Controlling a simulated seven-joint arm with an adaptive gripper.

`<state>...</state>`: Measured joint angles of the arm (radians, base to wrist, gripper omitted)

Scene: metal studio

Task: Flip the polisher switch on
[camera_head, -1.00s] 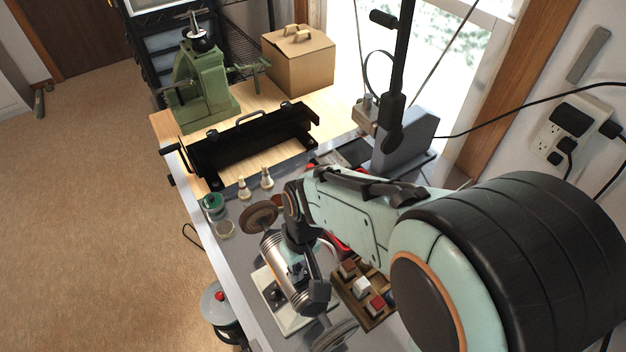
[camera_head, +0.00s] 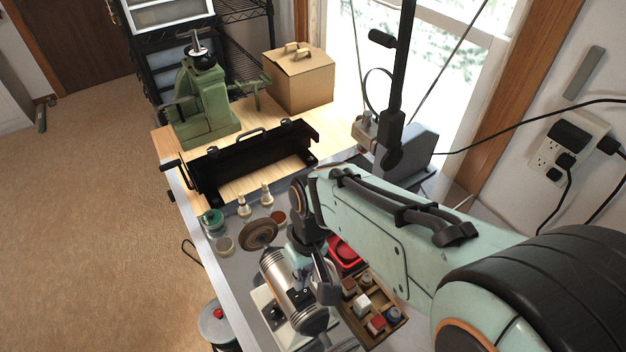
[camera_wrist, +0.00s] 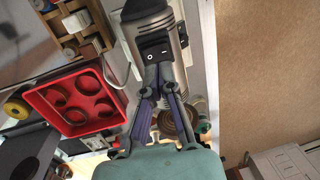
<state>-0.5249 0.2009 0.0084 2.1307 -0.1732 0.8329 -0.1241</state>
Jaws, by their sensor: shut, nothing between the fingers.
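The polisher (camera_head: 283,278) stands on the bench, with a silver motor body, a pale base and a brown buffing wheel (camera_head: 259,233) at its far end. In the wrist view its black switch (camera_wrist: 157,52), with white marks, sits on a dark plate on the silver body (camera_wrist: 150,22). My gripper (camera_wrist: 158,70) is shut and empty, its fingertips right at the lower edge of the switch. I cannot tell whether they touch it or which way the rocker is tilted.
A red tray (camera_head: 346,253) and a wooden box (camera_head: 375,322) with several small blocks are right of the polisher. Small jars (camera_head: 213,222) and two pale bottles (camera_head: 267,194) stand beyond it. A black metal brake (camera_head: 250,160) and a green press (camera_head: 202,105) are farther back.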

